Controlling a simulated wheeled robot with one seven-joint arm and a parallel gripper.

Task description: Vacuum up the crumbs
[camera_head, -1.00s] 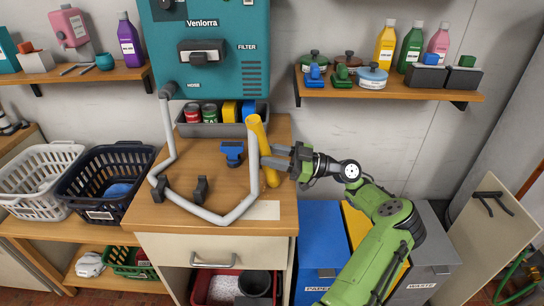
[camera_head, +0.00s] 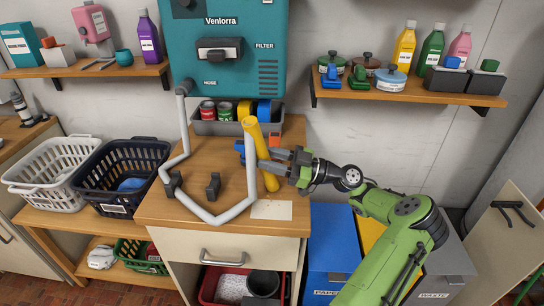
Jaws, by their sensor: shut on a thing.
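My gripper (camera_head: 268,161) is shut on the yellow wand (camera_head: 256,140), which it holds steeply tilted over the wooden counter. The wand's lower end (camera_head: 271,184) is close to the counter; I cannot tell if it touches. The grey hose (camera_head: 223,217) runs from the teal vacuum unit (camera_head: 228,45) on the wall, loops over the counter and rises to the wand's top. A blue attachment (camera_head: 239,147) is partly hidden behind the hose and wand. I cannot make out any crumbs.
A pale card (camera_head: 272,210) lies near the front right. White (camera_head: 45,165) and navy (camera_head: 112,177) baskets are left; a blue bin (camera_head: 330,242) is right.

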